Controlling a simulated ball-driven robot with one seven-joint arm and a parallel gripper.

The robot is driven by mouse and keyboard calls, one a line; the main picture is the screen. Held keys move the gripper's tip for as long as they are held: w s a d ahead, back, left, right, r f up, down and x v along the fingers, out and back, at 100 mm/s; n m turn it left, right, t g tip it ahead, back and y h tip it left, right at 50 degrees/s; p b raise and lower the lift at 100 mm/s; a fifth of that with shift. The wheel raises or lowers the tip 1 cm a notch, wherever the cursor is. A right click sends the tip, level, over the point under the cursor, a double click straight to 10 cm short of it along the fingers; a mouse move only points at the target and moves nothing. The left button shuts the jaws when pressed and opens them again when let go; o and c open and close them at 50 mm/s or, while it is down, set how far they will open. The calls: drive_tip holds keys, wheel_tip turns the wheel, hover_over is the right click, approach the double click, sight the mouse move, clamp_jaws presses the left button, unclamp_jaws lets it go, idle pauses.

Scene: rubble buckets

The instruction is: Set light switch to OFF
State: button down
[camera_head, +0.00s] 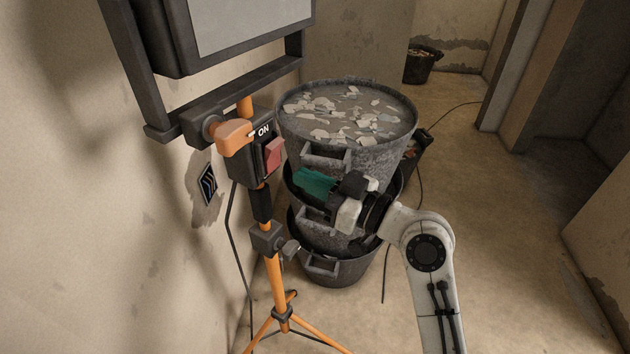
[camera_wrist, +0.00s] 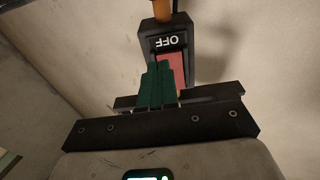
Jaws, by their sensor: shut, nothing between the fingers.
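The light switch is a red rocker (camera_head: 273,155) in a dark box (camera_head: 240,165) on the orange pole of a work light. The box carries the word ON at its top in the head view. In the wrist view the red rocker (camera_wrist: 176,70) sits beside an upside-down OFF label (camera_wrist: 167,42). Which way the rocker is tipped is not clear. My gripper (camera_head: 298,181) is shut and empty, its green fingers pointing left, below and right of the rocker with a visible gap. In the wrist view the fingers (camera_wrist: 158,70) cover part of the rocker.
Stacked grey buckets (camera_head: 345,155), the top one filled with rubble, stand just behind my gripper. The work light (camera_head: 245,25) hangs above the switch, and its tripod legs (camera_head: 285,320) spread below. A wall (camera_head: 80,200) is close on the left. Open floor (camera_head: 510,250) lies to the right.

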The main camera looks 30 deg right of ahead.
drive_tip(key=b+v, duration=0.1)
drive_tip(key=v, duration=0.9)
drive_tip(key=shift+s+d, duration=0.2)
drive_tip(key=shift+r, duration=0.1)
idle(0.9)
